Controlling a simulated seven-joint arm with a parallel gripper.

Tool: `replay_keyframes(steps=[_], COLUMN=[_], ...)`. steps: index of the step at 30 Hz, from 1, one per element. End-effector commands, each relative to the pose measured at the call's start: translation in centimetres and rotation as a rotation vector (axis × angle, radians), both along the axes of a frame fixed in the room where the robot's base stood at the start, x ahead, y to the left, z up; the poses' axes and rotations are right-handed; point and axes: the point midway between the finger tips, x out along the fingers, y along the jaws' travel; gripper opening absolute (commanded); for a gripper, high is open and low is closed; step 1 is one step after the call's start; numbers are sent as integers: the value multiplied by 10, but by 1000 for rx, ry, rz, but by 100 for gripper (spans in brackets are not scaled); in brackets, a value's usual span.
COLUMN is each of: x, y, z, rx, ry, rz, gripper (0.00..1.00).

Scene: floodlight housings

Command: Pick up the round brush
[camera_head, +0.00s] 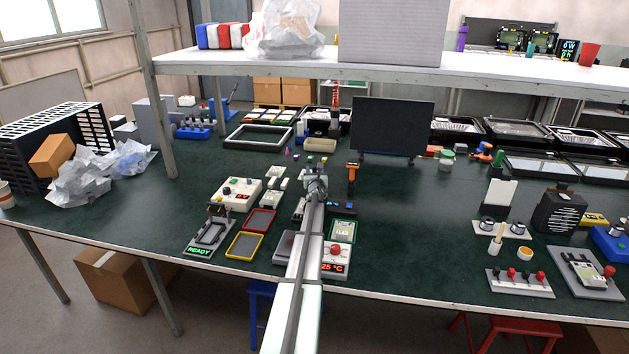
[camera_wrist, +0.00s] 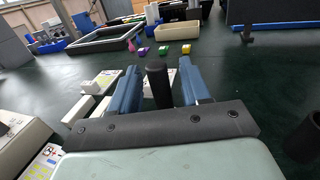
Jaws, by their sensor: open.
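My gripper (camera_head: 316,182) is over the middle of the green worktop. In the wrist view its two blue fingers (camera_wrist: 158,88) are apart. A dark, upright, rounded handle (camera_wrist: 157,86) shows between them, with a gap on each side. It may be the round brush, but no bristles show and its lower end is hidden behind the gripper's dark front bar. In the head view my arm and gripper hide most of this spot.
An orange and black tool (camera_head: 352,172) stands just right of my gripper. A white control box (camera_head: 240,193) and red tray (camera_head: 260,222) lie to the left. A black panel (camera_head: 393,127) stands behind. A white shelf (camera_head: 300,66) spans above; the worktop right of centre is clear.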

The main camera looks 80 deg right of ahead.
Motion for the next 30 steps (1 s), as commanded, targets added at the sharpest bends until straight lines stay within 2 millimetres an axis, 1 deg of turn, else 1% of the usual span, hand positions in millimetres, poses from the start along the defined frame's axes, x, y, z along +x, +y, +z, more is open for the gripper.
replay_keyframes(steps=[2,15,17,26,30], x=[0,0,0,0,0], y=[0,1,1,1,1], z=[0,0,0,1,11], rx=[0,0,0,0,-1], ry=[0,0,0,0,0], rz=[0,0,0,0,1], gripper=[47,5,0,0,0])
